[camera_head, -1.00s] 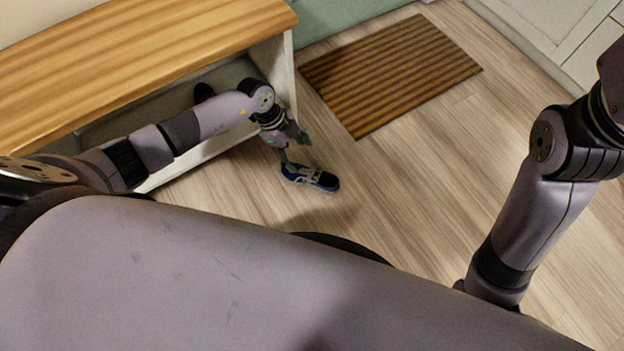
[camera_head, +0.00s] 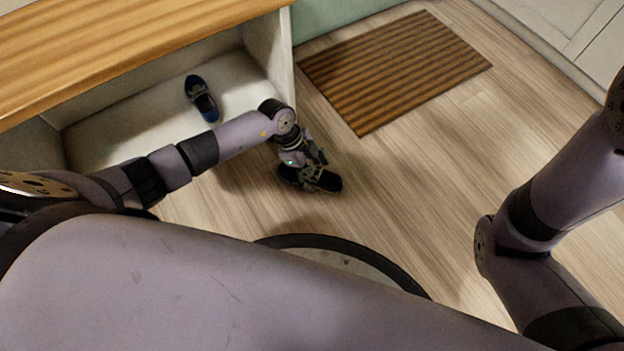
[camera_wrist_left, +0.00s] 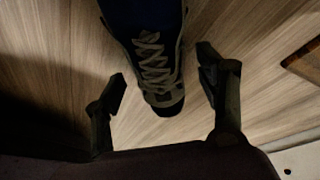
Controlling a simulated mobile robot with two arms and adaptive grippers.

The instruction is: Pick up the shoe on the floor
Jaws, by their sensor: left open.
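The shoe (camera_head: 326,181) lies on the wooden floor, in front of the bench's right end. It is dark, in the shadow of my left arm, and partly hidden by the gripper in the head view. My left gripper (camera_head: 318,168) is right above it. In the left wrist view the shoe (camera_wrist_left: 156,62) shows dark blue with grey laces, its toe toward the gripper. The open fingers of the left gripper (camera_wrist_left: 163,88) stand on either side of the toe, with gaps to both. My right gripper is out of view; only its arm shows at the right.
A white bench (camera_head: 275,50) with a wooden top stands at the left. A second dark blue shoe (camera_head: 201,98) lies on its lower shelf. A brown striped mat (camera_head: 395,70) lies behind the shoe. Pale cabinet doors (camera_head: 560,35) stand at the back right. Floor right of the shoe is clear.

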